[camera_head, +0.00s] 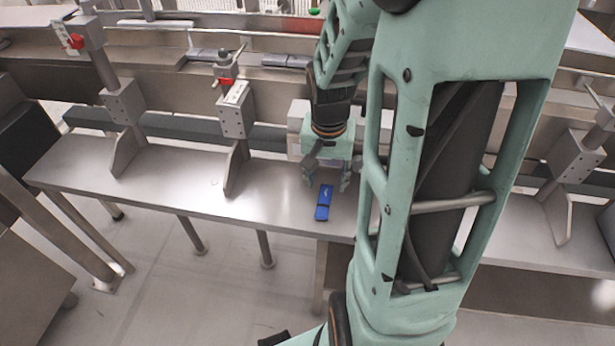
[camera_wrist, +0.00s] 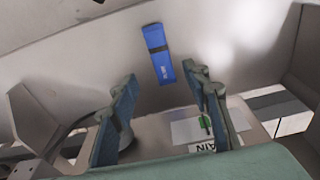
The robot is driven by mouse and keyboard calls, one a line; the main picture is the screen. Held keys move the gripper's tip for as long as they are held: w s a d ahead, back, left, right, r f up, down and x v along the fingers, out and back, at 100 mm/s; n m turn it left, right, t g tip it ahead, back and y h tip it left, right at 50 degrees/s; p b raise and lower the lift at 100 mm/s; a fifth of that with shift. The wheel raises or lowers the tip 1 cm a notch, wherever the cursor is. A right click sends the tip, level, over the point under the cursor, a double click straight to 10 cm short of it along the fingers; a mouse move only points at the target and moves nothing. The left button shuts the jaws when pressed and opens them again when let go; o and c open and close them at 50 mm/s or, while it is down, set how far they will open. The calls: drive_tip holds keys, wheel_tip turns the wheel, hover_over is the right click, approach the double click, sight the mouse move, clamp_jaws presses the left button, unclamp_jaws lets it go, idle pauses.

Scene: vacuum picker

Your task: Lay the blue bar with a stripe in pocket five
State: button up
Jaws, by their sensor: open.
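The blue bar (camera_head: 323,203) lies flat on a metal shelf, near its front edge. In the wrist view the bar (camera_wrist: 163,70) shows a dark stripe across its width and small pale lettering. My gripper (camera_head: 326,182) is just behind and above the bar, fingers pointing down. In the wrist view my gripper (camera_wrist: 160,82) is open, with nothing between its fingers, and the bar lies beyond the fingertips. I cannot make out any numbered pocket in either view.
The metal shelf (camera_head: 180,188) is bare to the left of the bar. Upright brackets (camera_head: 236,115) with clamps stand along it. A pale card (camera_wrist: 190,130) with a green mark and partly hidden lettering shows near the right finger. Grey blocks (camera_head: 285,61) lie on the conveyor behind.

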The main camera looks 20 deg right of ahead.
sight(324, 199)
drive_tip(key=f, duration=0.2)
drive_tip(key=f+b, duration=0.1)
drive_tip(key=f, duration=0.2)
drive_tip(key=f+b, duration=0.1)
drive_tip(key=f, duration=0.1)
drive_tip(key=shift+w+d+f, duration=0.15)
drive_tip(key=shift+w+f, duration=0.05)
drive_tip(key=shift+w, duration=0.15)
drive_tip(key=shift+c, duration=0.4)
clamp_jaws()
drive_tip(key=shift+r, duration=0.15)
